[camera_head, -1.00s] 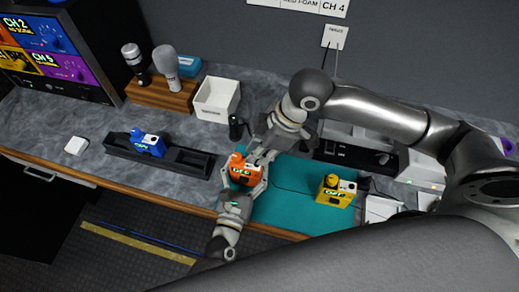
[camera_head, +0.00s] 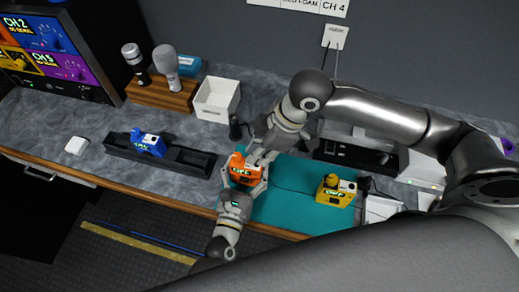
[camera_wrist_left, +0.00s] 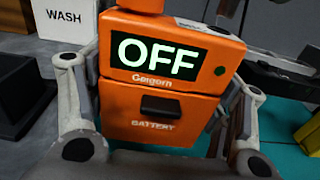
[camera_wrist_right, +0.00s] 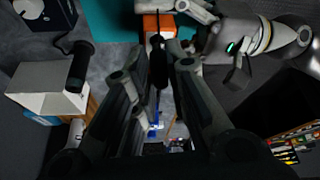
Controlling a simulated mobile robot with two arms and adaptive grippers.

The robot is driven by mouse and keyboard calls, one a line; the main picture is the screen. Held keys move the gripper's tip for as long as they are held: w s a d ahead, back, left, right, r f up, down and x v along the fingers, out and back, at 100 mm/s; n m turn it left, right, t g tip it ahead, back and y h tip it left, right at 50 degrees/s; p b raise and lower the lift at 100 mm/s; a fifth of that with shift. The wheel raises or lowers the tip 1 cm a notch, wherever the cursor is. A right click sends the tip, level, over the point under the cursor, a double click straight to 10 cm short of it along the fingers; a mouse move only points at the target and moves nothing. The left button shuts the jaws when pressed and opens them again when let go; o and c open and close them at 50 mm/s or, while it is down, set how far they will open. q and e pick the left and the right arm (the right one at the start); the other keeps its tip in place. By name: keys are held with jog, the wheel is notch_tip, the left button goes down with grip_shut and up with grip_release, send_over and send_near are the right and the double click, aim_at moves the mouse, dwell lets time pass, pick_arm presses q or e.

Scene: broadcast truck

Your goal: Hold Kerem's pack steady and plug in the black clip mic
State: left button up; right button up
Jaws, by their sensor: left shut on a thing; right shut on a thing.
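An orange pack (camera_head: 242,172) stands at the left edge of the teal mat (camera_head: 295,208). Its screen reads OFF in the left wrist view (camera_wrist_left: 155,58), above a BATTERY door; the small name under the screen is hard to read. My left gripper (camera_head: 245,188) is shut around the pack's two sides. My right gripper (camera_head: 264,152) is just behind the pack in the head view. It is shut on a slim black thing, apparently the black clip mic (camera_wrist_right: 158,62), which points toward the pack in the right wrist view. Whether its plug touches the pack's socket cannot be told.
A yellow pack (camera_head: 336,190) stands on the mat to the right. A blue pack (camera_head: 148,144) sits in a black tray (camera_head: 190,160) to the left. A white WASH box (camera_head: 217,100), a black cylinder (camera_head: 235,128) and a wooden mic stand (camera_head: 160,94) are behind.

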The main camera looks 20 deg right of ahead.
jog(key=shift+f, duration=1)
jog(key=o, duration=0.9)
jog(key=shift+c, duration=0.2)
jog(key=v, duration=1.2)
jog(key=shift+s, duration=0.1)
pick_arm(q)
jog(key=o, duration=1.2)
jog(key=shift+o, duration=0.2)
